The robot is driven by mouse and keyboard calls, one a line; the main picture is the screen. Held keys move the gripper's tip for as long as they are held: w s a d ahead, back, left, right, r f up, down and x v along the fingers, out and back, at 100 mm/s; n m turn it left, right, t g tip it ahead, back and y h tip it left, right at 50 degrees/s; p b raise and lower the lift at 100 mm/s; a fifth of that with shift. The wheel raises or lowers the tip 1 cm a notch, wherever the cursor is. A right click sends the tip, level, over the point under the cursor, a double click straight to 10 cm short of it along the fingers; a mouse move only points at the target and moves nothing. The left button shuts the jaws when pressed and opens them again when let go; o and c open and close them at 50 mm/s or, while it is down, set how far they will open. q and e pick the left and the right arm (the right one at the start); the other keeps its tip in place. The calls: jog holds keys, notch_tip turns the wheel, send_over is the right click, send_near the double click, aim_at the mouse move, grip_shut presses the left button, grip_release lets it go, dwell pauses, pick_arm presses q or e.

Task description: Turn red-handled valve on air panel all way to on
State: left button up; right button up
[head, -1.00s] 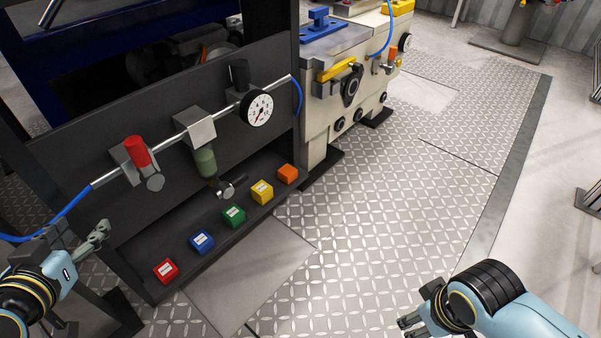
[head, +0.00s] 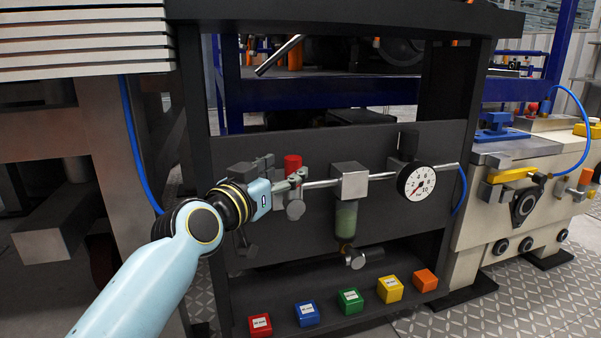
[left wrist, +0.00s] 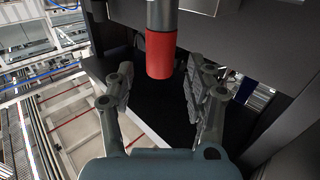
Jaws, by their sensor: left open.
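The red valve handle (head: 292,164) stands up from the pipe at the left part of the dark air panel (head: 395,140). My left gripper (head: 283,170) is at the handle, its fingers partly overlapping the valve in the head view. In the left wrist view the red handle (left wrist: 160,55) hangs from the top of the picture, between and beyond the open fingertips of the left gripper (left wrist: 163,85). I see no contact between fingers and handle. The valve body is partly hidden behind the gripper. My right gripper is out of view.
A pressure gauge (head: 416,181), a regulator block (head: 349,181) and a green bowl (head: 346,218) are right of the valve. Several coloured blocks, including a green one (head: 349,301), sit on the panel's lower shelf. A cream machine (head: 540,215) stands at the right.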

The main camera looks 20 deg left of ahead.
aim_at(289, 169)
pick_arm(q)
jog(key=w, duration=0.4)
jog(key=shift+w+d+b, duration=0.1)
jog(key=shift+d+b, duration=0.3)
jog(key=shift+f, duration=0.1)
grip_shut()
